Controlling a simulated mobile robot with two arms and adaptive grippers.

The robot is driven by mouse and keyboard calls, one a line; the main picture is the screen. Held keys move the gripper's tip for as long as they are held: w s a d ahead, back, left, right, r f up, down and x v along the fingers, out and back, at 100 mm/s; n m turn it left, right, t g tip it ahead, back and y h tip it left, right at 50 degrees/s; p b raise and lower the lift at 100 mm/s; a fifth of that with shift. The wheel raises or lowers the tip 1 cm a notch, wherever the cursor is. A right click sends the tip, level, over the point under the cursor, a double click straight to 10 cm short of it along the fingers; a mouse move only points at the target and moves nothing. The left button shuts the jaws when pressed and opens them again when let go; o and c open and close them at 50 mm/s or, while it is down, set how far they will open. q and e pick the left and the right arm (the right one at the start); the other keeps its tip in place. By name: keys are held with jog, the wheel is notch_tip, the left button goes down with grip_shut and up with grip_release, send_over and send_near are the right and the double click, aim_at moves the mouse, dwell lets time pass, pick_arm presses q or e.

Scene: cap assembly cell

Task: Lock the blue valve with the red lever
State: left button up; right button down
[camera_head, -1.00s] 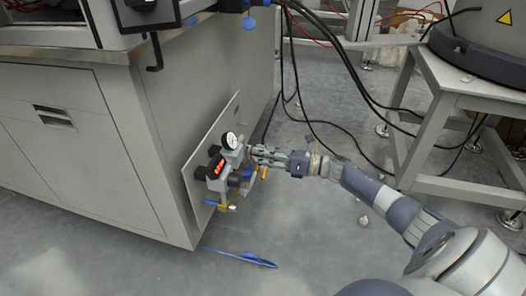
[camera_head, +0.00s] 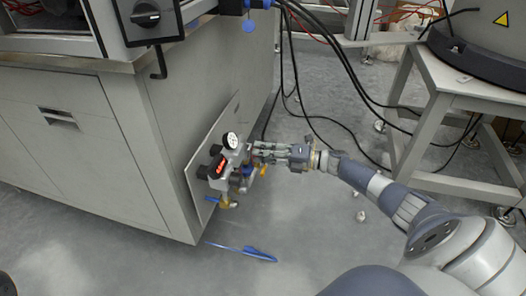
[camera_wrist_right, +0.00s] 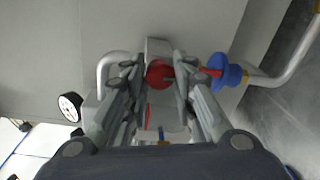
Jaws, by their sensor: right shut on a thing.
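My right gripper (camera_head: 256,151) reaches from the right to the valve assembly on the side panel of the grey cabinet. In the right wrist view its fingers (camera_wrist_right: 162,76) are closed around the red lever's round red end (camera_wrist_right: 159,73). A red bar shows past the right finger, against the blue disc of the blue valve (camera_wrist_right: 232,74); the stretch between is hidden by the finger. In the head view the blue valve (camera_head: 236,179) is partly hidden among the fittings and the lever cannot be made out. My left gripper is in neither view.
A round white gauge (camera_head: 230,140) sits atop the assembly, beside a dark block with a red display (camera_head: 221,166). Black cables (camera_head: 297,95) hang behind my arm. A grey-legged table (camera_head: 433,135) stands to the right. A blue strip (camera_head: 243,251) lies on open floor.

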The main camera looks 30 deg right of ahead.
jog(key=shift+m, duration=0.6)
jog(key=shift+d, duration=0.1)
jog(key=c, duration=1.3)
grip_release()
jog(key=v, duration=1.2)
